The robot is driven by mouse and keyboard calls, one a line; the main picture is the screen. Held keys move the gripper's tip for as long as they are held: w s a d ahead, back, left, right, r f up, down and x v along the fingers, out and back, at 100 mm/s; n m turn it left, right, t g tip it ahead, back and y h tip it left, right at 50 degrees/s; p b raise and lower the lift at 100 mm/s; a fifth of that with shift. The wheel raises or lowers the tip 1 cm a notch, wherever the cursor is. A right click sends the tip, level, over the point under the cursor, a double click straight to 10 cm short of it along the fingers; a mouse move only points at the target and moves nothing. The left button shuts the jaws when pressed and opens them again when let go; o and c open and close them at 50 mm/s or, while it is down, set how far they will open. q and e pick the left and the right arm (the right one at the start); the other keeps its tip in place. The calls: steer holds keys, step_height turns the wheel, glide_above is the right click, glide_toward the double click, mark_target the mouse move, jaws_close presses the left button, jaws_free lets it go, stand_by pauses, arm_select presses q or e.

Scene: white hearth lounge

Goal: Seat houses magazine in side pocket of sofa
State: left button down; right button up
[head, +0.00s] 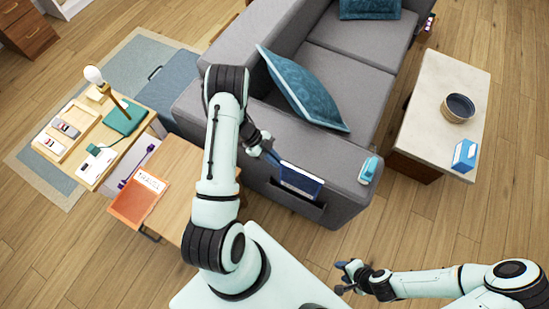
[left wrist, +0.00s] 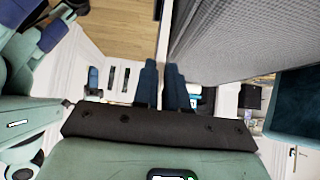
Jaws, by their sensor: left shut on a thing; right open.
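A blue magazine with a pale band (head: 302,181) stands nearly upright against the outer side of the grey sofa's near arm (head: 345,195). I take it for the houses magazine, but its cover cannot be read. Its lower edge is at the dark side pocket (head: 299,204); how deep it sits I cannot tell. My left gripper (head: 273,156) is shut on its upper left corner. My right gripper (head: 347,277) is open and empty, low at the front, apart from the sofa.
A teal item (head: 370,170) rests on the sofa arm. A patterned cushion (head: 305,92) leans on the seat. A pale-topped table (head: 432,125) holds a bowl (head: 458,108) and blue box (head: 465,155).

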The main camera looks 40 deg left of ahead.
arm_select(q)
steer(key=shift+f+b, duration=0.7)
steer(key=shift+f, duration=1.15)
arm_select(e)
steer(key=shift+s+f, duration=0.95)
arm_select(q)
steer(key=c, duration=1.1)
jaws_free()
steer(key=shift+w, duration=0.1)
steer(key=v, duration=1.3)
steer(key=shift+s+a, duration=0.15)
steer(key=shift+s, duration=0.2)
arm_select(e)
steer(key=shift+w+r, duration=0.1)
steer(key=shift+w, duration=0.05)
arm_select(q)
steer(key=shift+r, duration=0.1)
